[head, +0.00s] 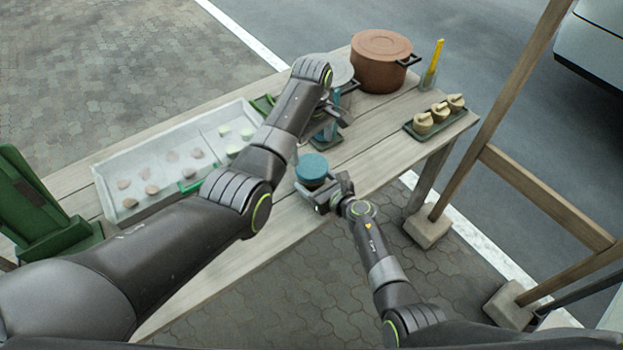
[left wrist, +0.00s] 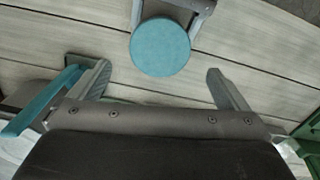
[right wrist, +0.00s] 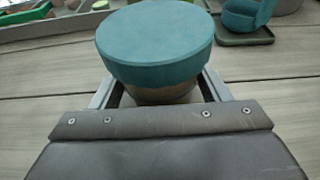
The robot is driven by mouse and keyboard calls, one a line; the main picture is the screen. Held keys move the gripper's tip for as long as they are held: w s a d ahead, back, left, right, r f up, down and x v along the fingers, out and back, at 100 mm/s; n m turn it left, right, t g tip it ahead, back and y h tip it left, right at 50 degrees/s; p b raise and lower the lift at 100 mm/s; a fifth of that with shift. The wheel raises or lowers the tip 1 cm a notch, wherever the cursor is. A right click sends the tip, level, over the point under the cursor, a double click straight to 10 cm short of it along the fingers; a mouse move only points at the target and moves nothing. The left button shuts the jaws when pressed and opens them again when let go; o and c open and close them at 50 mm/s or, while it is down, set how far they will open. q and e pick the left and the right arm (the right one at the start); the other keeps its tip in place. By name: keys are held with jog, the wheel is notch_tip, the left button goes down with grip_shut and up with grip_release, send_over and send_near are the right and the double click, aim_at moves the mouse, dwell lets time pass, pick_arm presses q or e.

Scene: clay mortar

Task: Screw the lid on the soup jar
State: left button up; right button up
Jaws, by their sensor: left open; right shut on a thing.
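The soup jar (right wrist: 165,95) stands upright on the table with the round teal lid (head: 312,166) on its top; the lid also shows in the left wrist view (left wrist: 160,47) and the right wrist view (right wrist: 155,40). I cannot tell whether the lid is screwed down. My right gripper (head: 325,193) is shut on the jar's body, below the lid. My left gripper (left wrist: 160,85) is open and empty, with the lid just beyond its fingertips in the left wrist view. In the head view my left arm partly hides the left gripper.
A white tray (head: 122,172) with several round pieces lies at left. A brown pot (head: 382,62) stands at the back, beside a yellow-handled tool in a holder (head: 430,78). A green tray (head: 436,123) with stoppered pots is at right. A teal object on a small tray (head: 327,138) stands behind the jar.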

aim_at(312, 166)
pick_arm(q)
jog(key=shift+m, duration=1)
jog(key=shift+f, duration=3.95)
jog(key=shift+c, duration=0.5)
